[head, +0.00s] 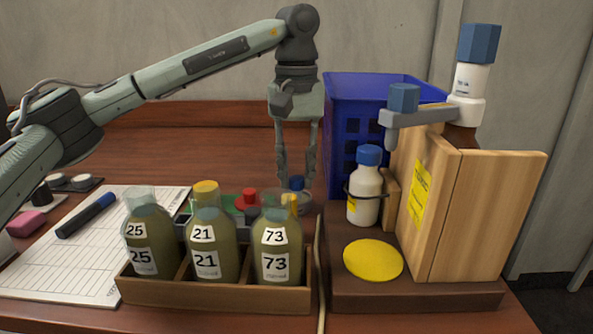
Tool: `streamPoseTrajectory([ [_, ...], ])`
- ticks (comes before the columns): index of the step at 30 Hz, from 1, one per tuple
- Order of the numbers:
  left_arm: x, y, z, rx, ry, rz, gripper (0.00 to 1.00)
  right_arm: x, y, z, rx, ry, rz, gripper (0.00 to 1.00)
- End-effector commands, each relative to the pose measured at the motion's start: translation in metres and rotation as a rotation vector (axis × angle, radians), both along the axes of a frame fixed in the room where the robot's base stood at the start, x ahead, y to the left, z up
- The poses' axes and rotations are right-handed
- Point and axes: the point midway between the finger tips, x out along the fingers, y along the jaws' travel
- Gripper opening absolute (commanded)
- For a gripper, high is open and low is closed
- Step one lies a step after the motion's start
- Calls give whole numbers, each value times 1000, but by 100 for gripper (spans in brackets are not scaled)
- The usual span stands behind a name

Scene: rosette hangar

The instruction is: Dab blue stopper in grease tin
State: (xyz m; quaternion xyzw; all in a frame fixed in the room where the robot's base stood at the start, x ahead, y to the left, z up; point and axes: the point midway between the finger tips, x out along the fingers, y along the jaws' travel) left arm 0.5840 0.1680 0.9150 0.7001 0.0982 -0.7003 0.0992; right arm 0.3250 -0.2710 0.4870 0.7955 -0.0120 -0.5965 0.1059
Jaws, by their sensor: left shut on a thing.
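My left gripper (297,184) points straight down behind the bottle rack, its two fingers closed on a small blue stopper (297,183). A round grey rim (304,202), perhaps the grease tin, shows just below the stopper, partly hidden behind the bottle marked 73 (275,248). I cannot tell whether the stopper touches what is inside it. My right gripper is not in view.
A wooden rack (215,294) holds bottles marked 25, 21 and 73 in front. A red stopper (249,196) stands behind them. At right, a brown stand holds a white bottle (365,195) and wooden block (490,215); a blue crate (345,95) stands behind. Paper (60,250) lies left.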

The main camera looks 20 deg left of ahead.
Motion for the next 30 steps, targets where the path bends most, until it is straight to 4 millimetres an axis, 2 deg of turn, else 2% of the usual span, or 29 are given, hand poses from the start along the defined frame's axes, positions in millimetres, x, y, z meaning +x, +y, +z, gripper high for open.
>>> streamPoseTrajectory([
  [30,0,0,-5,1,1,0,3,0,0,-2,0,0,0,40],
])
